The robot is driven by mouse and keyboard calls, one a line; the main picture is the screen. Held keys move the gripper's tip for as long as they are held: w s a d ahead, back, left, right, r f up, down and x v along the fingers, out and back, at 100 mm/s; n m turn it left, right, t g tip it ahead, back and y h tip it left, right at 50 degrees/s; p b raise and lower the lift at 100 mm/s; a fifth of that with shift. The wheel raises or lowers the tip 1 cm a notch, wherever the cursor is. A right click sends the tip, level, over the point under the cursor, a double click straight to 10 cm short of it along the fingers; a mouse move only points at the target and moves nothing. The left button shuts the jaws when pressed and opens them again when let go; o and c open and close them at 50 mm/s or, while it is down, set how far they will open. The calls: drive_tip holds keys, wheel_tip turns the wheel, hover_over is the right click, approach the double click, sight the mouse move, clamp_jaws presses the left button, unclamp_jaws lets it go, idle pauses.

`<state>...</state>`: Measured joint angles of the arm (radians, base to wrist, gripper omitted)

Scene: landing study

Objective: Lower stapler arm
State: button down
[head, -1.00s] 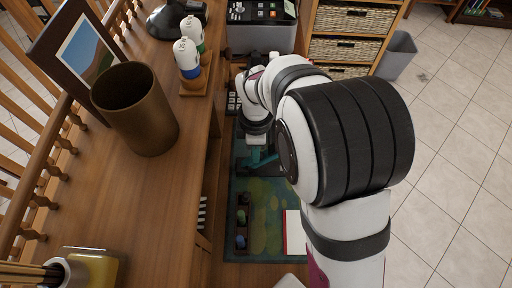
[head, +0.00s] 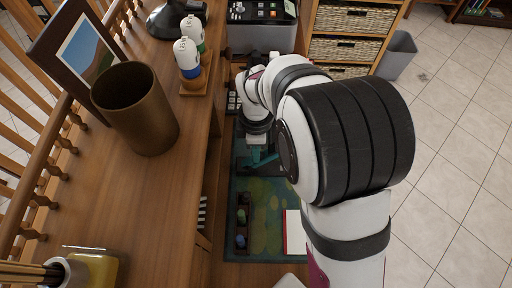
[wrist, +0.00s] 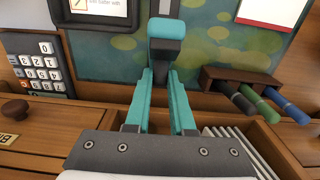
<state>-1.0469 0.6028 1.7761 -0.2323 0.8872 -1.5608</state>
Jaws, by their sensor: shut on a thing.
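My gripper (wrist: 161,72) reaches out in the wrist view on two long teal fingers, which close in toward each other at their tips. The tips meet at the stapler (wrist: 166,28), of which a teal and dark grey end shows, and they are shut on it. The rest of the stapler is hidden, so I cannot tell how far its arm is tilted. In the head view my own arm covers most of this spot; only a bit of teal shows beneath the wrist.
A green patterned mat (head: 268,205) lies below, with a pen holder (wrist: 232,76) holding several markers at right. A calculator (wrist: 38,66) lies at left. An open drawer with dividers is near the gripper. A brown cup (head: 150,120) and a shaker stand (head: 194,88) stand on the raised shelf.

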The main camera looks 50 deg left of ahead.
sight(272, 157)
idle(0.4)
drive_tip(key=shift+w+d+f+g+y, duration=0.35)
drive_tip(key=shift+w+d+g+y, duration=0.2)
drive_tip(key=shift+g+y, duration=0.25)
drive_tip(key=shift+w+d+f+g+y, duration=0.5)
drive_tip(key=shift+f+g+y, duration=0.15)
drive_tip(key=shift+g+y, duration=0.25)
drive_tip(key=shift+w+d+f+g+y, duration=0.15)
drive_tip(key=shift+w+f+g+y, duration=0.05)
drive_tip(key=shift+f+g+y, duration=0.3)
drive_tip(key=shift+w+d+f+g+y, duration=0.15)
drive_tip(key=shift+w+f+g+y, duration=0.05)
drive_tip(key=shift+f+g+y, duration=0.25)
drive_tip(key=shift+w+d+f+g+y, duration=0.2)
drive_tip(key=shift+f+g+y, duration=0.25)
drive_tip(key=shift+g+y, duration=0.3)
drive_tip(key=shift+f, duration=0.1)
drive_tip(key=shift+s, duration=0.1)
drive_tip(key=c, duration=0.8)
unclamp_jaws()
drive_tip(key=shift+o, duration=0.2)
